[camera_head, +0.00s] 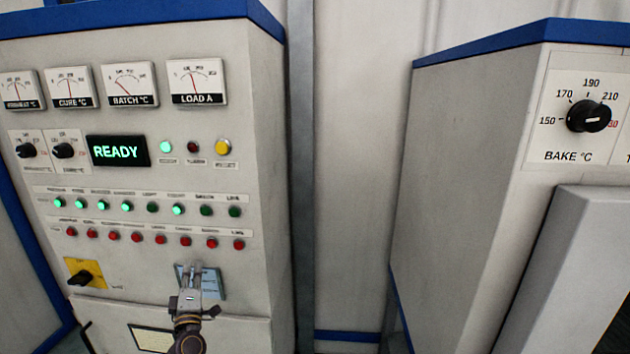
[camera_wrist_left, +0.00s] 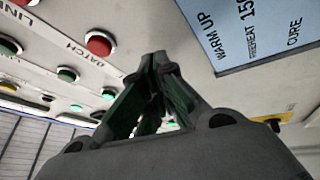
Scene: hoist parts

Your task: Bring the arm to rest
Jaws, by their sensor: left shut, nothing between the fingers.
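My left gripper (camera_head: 190,276) is in front of the lower part of the control cabinet (camera_head: 240,290) in the head view. It overlaps a blue label card (camera_head: 212,284) on the panel. In the left wrist view my left gripper (camera_wrist_left: 158,62) has its fingertips together, with nothing between them. The card (camera_wrist_left: 262,28) there reads "WARM UP", "PREHEAT" and "CURE". A red button (camera_wrist_left: 99,43) shows beside the fingertips. I cannot tell whether the fingers touch the panel. My right gripper is not in view.
The cabinet has a green "READY" display (camera_head: 118,151), four gauges, knobs, and rows of green and red lights. A yellow-plated switch (camera_head: 82,277) is at lower left. A second cabinet with a bake knob (camera_head: 588,116) stands right, across a gap.

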